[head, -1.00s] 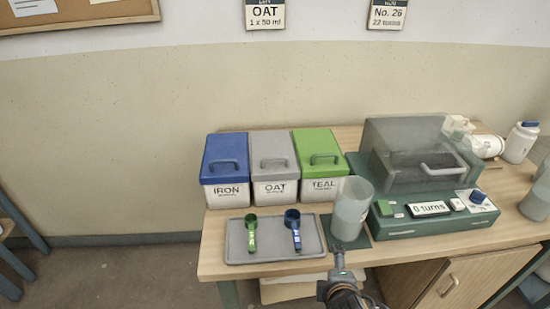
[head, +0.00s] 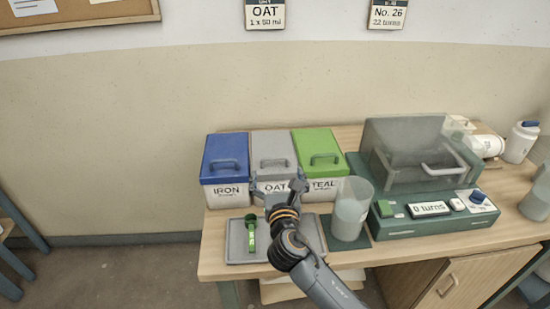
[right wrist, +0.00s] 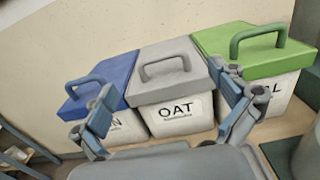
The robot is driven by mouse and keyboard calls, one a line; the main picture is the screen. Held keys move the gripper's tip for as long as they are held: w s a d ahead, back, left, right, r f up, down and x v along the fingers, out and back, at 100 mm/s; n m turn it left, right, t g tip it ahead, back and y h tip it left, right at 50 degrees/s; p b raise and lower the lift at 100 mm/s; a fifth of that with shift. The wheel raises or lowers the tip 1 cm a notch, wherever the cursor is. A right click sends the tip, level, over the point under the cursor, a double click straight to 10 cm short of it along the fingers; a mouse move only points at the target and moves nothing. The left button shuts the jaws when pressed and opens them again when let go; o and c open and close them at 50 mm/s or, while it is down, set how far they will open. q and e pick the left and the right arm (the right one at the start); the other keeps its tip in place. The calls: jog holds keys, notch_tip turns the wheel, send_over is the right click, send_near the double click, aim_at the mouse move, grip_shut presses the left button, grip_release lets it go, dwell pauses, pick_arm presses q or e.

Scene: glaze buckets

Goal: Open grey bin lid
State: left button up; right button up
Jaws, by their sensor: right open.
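The grey-lidded bin marked OAT stands between two others, its grey lid (head: 272,148) lying closed on top. The lid's handle (head: 275,163) is a grey bar near its front edge. In the right wrist view the grey lid (right wrist: 165,65) and its handle (right wrist: 164,68) are in the upper middle. My right gripper (head: 284,186) is in front of the OAT bin, below the handle as seen from the head. In the right wrist view its fingers (right wrist: 168,105) are spread wide and empty, with the OAT bin between and beyond them. My left gripper is not in view.
A blue-lidded IRON bin (head: 224,190) and a green-lidded TEAL bin (head: 318,147) flank it closely. A tray (head: 236,247) with a green scoop (head: 251,234) lies in front. A clear container (head: 351,210) and a green machine (head: 425,222) stand to the right.

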aim_at(275, 158)
jog(key=w, duration=0.7)
